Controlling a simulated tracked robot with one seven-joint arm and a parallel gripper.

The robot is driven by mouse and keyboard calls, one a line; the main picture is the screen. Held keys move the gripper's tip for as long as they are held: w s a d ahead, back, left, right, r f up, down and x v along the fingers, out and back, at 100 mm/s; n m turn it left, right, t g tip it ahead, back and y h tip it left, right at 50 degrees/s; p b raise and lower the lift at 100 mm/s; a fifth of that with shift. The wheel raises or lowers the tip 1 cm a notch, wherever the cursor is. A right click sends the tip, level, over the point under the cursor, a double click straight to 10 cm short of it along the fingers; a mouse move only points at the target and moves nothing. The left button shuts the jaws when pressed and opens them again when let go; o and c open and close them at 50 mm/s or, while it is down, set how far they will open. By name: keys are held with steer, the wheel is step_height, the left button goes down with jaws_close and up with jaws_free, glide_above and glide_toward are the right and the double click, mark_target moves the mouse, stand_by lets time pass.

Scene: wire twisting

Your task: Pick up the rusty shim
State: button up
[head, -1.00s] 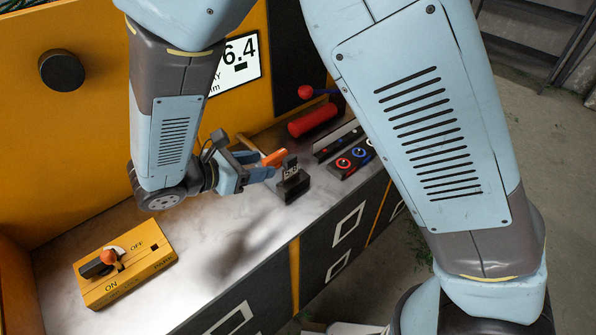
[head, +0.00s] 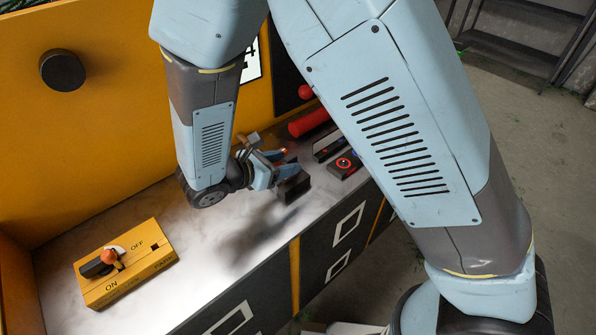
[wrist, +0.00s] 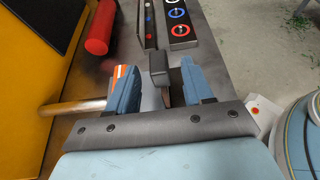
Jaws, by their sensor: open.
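My gripper (wrist: 155,70) is open, its two fingers spread on either side of a small dark block (wrist: 158,62) in the wrist view. The block stands on the bench top near its front edge; in the head view it shows as a dark block (head: 293,188) just beyond the fingers of my gripper (head: 283,166). A dull brownish patch (wrist: 176,90) shows beside the block, near the right finger; it may be the rusty shim, but I cannot tell. The left finger carries an orange and white mark. Nothing is visibly held.
A red cylinder (head: 309,122) and a dark panel with coloured rings (head: 344,164) lie beyond the block. A yellow ON/OFF switch box (head: 128,264) sits at the left. The yellow wall (head: 105,130) stands behind.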

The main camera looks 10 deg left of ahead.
mark_target(295, 160)
steer(key=x, duration=0.4)
steer(key=shift+w+d, duration=0.2)
jaws_close()
